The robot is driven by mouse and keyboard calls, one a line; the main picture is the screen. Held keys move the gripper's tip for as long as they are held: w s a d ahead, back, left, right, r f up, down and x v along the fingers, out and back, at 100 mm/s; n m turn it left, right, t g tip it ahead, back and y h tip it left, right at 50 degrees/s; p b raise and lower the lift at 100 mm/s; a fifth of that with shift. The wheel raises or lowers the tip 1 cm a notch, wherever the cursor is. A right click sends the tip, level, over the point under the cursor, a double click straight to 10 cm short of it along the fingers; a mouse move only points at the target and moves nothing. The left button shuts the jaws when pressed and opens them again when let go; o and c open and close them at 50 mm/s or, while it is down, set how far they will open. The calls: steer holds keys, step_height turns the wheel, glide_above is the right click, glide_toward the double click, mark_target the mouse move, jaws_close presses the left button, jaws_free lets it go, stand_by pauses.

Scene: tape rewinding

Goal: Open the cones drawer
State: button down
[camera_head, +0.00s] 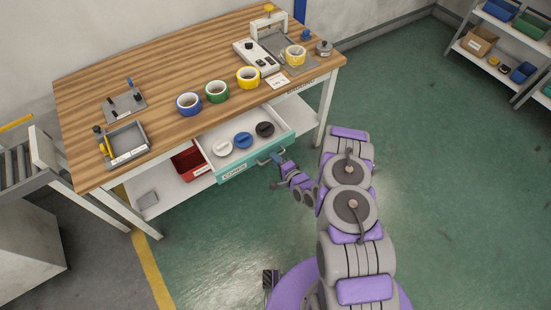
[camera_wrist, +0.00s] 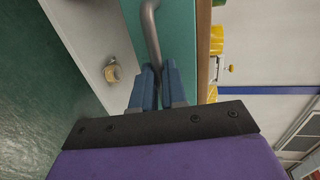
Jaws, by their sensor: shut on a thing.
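The cones drawer (camera_head: 252,164) sticks out from under the wooden table, open, with a teal front and a label reading CONES. A white cone (camera_head: 222,149), a blue cone (camera_head: 243,140) and a black cone (camera_head: 265,129) sit inside it. My gripper (camera_head: 279,159) is at the right part of the drawer front. In the wrist view, my gripper (camera_wrist: 158,88) has its blue fingers closed around the grey bar handle (camera_wrist: 151,28) of the teal front. Part of the handle is hidden between the fingers.
The table (camera_head: 170,75) holds blue, green and yellow tape rolls, a grey tray (camera_head: 125,143) and a white machine (camera_head: 257,57). A red bin (camera_head: 191,162) stands on the lower shelf, left of the drawer. Green floor in front is clear.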

steer(key=c, duration=1.4)
jaws_free()
steer(key=shift+w+d+f, duration=0.15)
steer(key=shift+f, duration=0.05)
steer(key=shift+o, duration=1.1)
steer(key=shift+r, duration=0.1)
steer(key=p+v, duration=0.4)
steer(key=v, duration=1.3)
steer(key=shift+s, duration=0.2)
steer(key=shift+d, duration=0.1)
